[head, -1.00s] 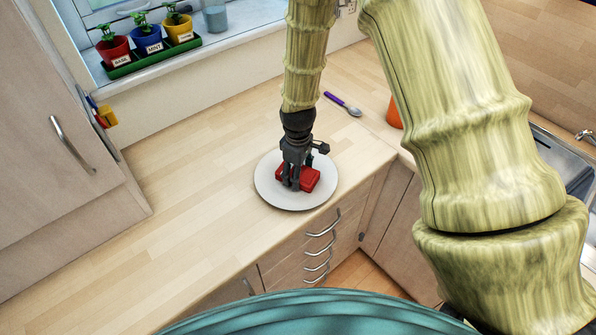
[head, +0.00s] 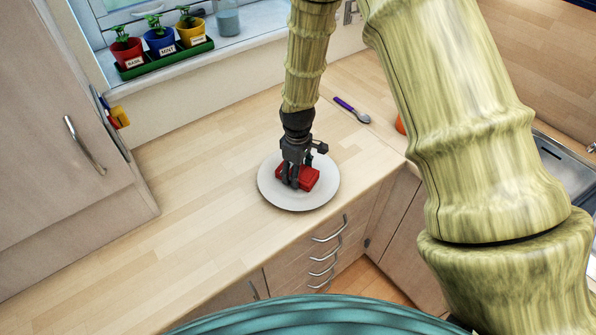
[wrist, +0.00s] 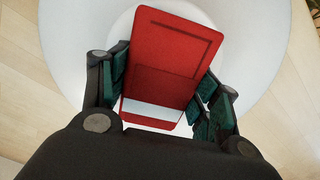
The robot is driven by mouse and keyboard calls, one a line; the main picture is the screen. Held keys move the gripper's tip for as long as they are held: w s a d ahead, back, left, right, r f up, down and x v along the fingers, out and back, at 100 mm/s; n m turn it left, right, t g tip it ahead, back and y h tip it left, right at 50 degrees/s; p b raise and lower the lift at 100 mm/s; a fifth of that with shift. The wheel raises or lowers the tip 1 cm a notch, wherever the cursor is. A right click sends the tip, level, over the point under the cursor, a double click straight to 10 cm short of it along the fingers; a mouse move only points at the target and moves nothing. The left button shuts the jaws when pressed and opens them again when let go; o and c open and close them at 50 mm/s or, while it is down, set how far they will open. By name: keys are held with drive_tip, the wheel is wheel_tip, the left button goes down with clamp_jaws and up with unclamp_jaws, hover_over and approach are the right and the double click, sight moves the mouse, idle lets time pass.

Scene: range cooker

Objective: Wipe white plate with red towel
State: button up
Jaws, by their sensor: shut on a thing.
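The white plate (head: 272,190) lies on the wooden worktop near its front edge; its pale surface also fills much of the wrist view (wrist: 255,30). The red towel (head: 309,178) is a folded, block-like piece over the middle of the plate. In the wrist view the towel (wrist: 175,50) sits between my two fingers. My gripper (head: 292,183) points down over the plate and is shut on the towel. In the wrist view my gripper (wrist: 160,90) has a finger on each side of it. Whether the towel's underside touches the plate is hard to tell.
A spoon with a purple handle (head: 345,104) lies behind and right of the plate. An orange object (head: 400,125) is partly hidden by my arm. Potted herbs in a green tray (head: 165,59) stand on the windowsill. The worktop left of the plate is clear.

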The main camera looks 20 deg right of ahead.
drive_tip(key=shift+r+p, duration=1.7)
drive_tip(key=shift+r, duration=1.1)
drive_tip(key=shift+w, duration=0.1)
drive_tip(key=shift+r+p, duration=1)
drive_tip(key=shift+r, duration=0.55)
drive_tip(key=shift+f, duration=0.1)
